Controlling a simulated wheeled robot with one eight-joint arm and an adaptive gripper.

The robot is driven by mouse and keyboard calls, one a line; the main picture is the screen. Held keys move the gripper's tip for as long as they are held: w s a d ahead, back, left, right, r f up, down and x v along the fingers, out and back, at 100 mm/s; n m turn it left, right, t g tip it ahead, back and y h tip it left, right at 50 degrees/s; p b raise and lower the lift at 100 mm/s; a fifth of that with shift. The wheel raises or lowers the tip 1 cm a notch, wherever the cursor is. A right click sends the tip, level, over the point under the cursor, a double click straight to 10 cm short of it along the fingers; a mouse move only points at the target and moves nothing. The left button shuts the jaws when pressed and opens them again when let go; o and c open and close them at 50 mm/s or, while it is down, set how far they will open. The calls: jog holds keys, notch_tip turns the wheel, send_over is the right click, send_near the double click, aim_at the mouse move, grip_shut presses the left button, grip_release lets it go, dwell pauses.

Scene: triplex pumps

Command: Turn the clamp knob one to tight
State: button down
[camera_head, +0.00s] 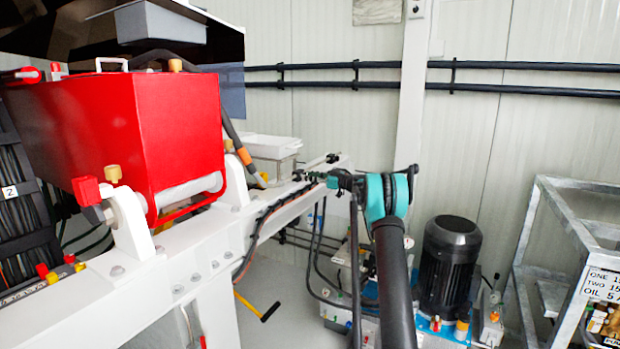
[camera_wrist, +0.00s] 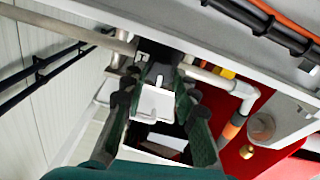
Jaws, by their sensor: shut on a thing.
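My gripper (camera_head: 322,178) is at the far end of the white beam, at the end of my arm, and looks small in the head view. In the wrist view its two dark green-padded fingers (camera_wrist: 157,78) come together at their tips. They are closed around a small dark piece (camera_wrist: 158,57), which appears to be the clamp knob, by the beam's edge. The fingers hide most of it, so its turn position cannot be told. Another small black fitting (camera_head: 332,158) sits at the beam's end, just beyond my gripper.
The white beam (camera_head: 205,243) runs under the gripper, with a dark cable along its side. A red box (camera_head: 180,120) stands on it at left. A black motor (camera_head: 450,255) and a metal rack (camera_head: 530,235) are on the right. Black pipes (camera_head: 500,80) cross the wall.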

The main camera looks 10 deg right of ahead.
jog(key=shift+m, duration=0.4)
jog(key=m, duration=1.8)
jog(key=shift+w+d+f+m, duration=0.2)
jog(key=shift+m, duration=0.1)
dwell(0.3)
jog(key=c, duration=1.2)
grip_release()
